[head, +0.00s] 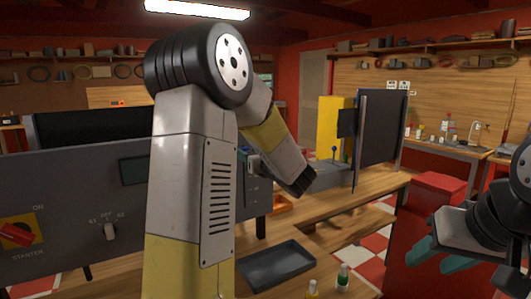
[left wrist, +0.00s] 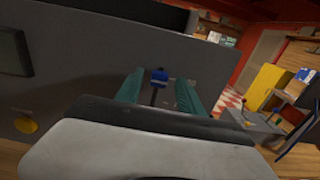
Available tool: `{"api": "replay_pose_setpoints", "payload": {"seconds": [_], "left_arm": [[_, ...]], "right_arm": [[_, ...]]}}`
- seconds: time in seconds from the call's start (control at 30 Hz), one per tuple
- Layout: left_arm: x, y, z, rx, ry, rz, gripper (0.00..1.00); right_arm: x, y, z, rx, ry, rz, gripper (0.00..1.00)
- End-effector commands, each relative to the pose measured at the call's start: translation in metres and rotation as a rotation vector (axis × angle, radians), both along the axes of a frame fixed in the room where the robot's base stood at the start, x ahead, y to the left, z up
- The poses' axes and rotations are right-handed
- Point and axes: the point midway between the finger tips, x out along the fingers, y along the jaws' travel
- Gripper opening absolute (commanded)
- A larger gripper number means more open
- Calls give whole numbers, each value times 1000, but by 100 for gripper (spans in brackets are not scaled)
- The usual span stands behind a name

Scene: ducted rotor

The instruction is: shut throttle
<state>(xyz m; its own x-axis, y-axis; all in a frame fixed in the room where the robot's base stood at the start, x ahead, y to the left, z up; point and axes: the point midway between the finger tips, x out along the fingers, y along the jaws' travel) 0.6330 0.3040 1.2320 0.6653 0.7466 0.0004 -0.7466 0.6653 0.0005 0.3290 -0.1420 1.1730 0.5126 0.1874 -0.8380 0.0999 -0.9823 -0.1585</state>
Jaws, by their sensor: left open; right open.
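In the head view my left arm hides most of this lever, and only part of my left gripper (head: 250,164) shows by the console (head: 60,190). My right gripper (head: 437,256) is open and empty at the lower right, near a red cabinet.
The console carries a red starter switch (head: 17,235) and a selector knob (head: 110,231). A dark tray (head: 276,265) and small bottles (head: 343,277) are on the bench in front. A red cabinet (head: 437,195) stands at right.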

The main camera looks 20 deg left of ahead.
Motion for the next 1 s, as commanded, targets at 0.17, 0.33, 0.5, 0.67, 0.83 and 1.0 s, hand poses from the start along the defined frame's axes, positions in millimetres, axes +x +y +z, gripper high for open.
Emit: {"api": "replay_pose_setpoints", "payload": {"seconds": [0.17, 0.33, 0.5, 0.67, 0.83, 1.0], "left_arm": [[6, 7, 0, 0, 0, 0, 45], [6, 7, 0, 0, 0, -1, 45], [6, 7, 0, -1, 1, 0, 20], [6, 6, 0, -1, 1, -1, 0], [5, 6, 0, -1, 1, -1, 0], [5, 6, 0, -1, 1, -1, 0]], "right_arm": [[0, 0, 0, 0, 0, 0, 45], [0, 0, 0, 0, 0, 0, 45], [0, 0, 0, 0, 0, 0, 45], [0, 0, 0, 0, 0, 0, 45], [0, 0, 0, 0, 0, 0, 45], [0, 0, 0, 0, 0, 0, 45]]}}
